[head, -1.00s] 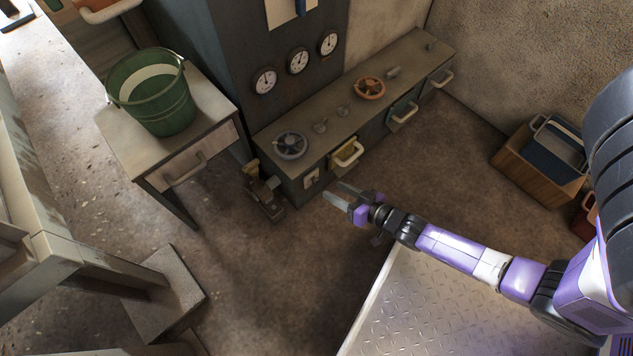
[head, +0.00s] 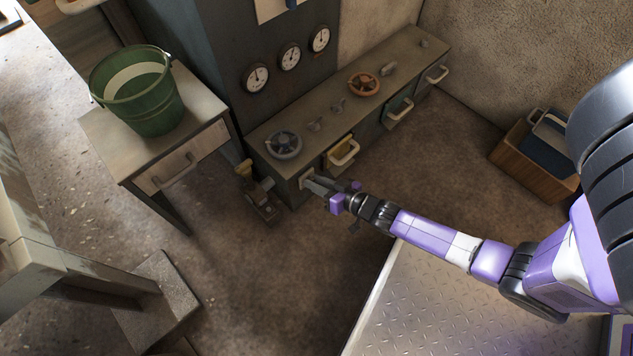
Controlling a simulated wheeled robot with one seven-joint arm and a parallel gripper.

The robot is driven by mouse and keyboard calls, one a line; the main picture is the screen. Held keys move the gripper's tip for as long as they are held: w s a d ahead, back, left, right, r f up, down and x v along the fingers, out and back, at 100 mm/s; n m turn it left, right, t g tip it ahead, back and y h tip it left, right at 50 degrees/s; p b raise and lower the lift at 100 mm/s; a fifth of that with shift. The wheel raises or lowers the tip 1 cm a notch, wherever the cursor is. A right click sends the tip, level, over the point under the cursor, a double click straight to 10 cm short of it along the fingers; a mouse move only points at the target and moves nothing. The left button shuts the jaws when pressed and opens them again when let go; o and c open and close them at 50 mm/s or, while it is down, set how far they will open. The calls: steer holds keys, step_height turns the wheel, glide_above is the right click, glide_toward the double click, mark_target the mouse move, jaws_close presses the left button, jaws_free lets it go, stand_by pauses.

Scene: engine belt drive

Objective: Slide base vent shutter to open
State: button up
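The base vent shutter appears as a small pale fitting (head: 304,177) low on the left end of the long cabinet's front, left of the yellow drawer. My gripper (head: 313,182) is right at this fitting, with its fingertips pointing at the cabinet front and overlapping part of it. The fingers are small in the picture and seen from above. I cannot tell whether they touch the fitting or are closed on it. The opening behind the shutter is hidden, so its slide position is unclear.
The long cabinet (head: 365,115) carries a grey handwheel (head: 284,145) and an orange handwheel (head: 364,84). A small pedestal device (head: 262,205) stands left. Floor right of the gripper is clear.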

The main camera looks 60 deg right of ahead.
jaws_close()
stand_by(1.1)
